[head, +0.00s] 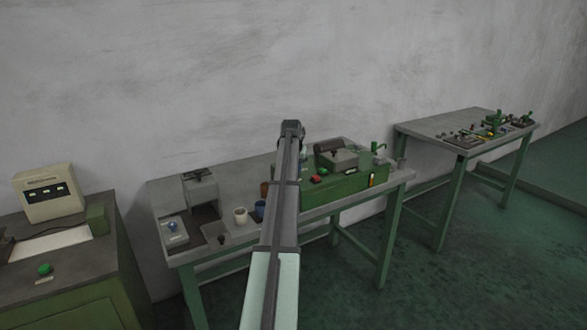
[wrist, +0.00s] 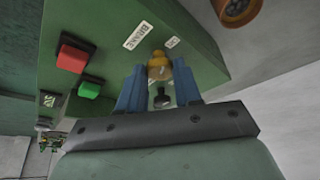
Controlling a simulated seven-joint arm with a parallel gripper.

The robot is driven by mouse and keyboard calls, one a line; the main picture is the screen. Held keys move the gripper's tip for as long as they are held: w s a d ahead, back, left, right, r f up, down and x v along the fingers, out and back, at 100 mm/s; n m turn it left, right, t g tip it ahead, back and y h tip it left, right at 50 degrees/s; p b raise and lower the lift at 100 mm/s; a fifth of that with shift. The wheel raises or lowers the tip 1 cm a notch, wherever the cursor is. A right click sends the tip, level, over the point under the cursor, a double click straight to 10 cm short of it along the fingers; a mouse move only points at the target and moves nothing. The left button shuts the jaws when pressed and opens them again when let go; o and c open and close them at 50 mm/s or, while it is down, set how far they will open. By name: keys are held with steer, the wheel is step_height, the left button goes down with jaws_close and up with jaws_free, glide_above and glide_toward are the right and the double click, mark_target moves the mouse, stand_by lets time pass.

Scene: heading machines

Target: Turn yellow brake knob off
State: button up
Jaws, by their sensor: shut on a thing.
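The yellow brake knob (wrist: 159,66) sits on the front face of the green machine (wrist: 105,22) in the wrist view, near a white label that seems to read BRAKE (wrist: 138,35) and a smaller label (wrist: 172,43). My gripper (wrist: 159,75) has its two blue fingers on either side of the knob and is shut on it. A small dark round part (wrist: 162,99) shows between the fingers, closer to the palm. In the head view the green machine (head: 345,185) stands on the middle table, and my arm hides part of it; my fingers cannot be made out there.
A red button (wrist: 72,55) and a green button (wrist: 89,89) are close to my fingers. A round orange-brown part (wrist: 236,10) is at the top right. Another table (head: 440,127) stands at the right.

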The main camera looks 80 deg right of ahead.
steer(key=n, duration=0.2)
steer(key=n+t, duration=0.1)
steer(key=n, duration=0.1)
steer(key=n+t+y, duration=0.1)
steer(key=n, duration=0.1)
steer(key=shift+s+d+n, duration=0.2)
steer(key=shift+s+n, duration=0.05)
steer(key=shift+n, duration=0.05)
steer(key=n+y, duration=0.1)
steer(key=n, duration=0.1)
steer(key=n+t, duration=0.1)
steer(key=n, duration=0.2)
steer(key=shift+s+d+t+y, duration=0.1)
steer(key=shift+t+y, duration=0.2)
steer(key=shift+y, duration=0.1)
steer(key=shift+n, duration=0.3)
steer(key=o, duration=1)
steer(key=shift+o, duration=0.2)
steer(key=v, duration=1.4)
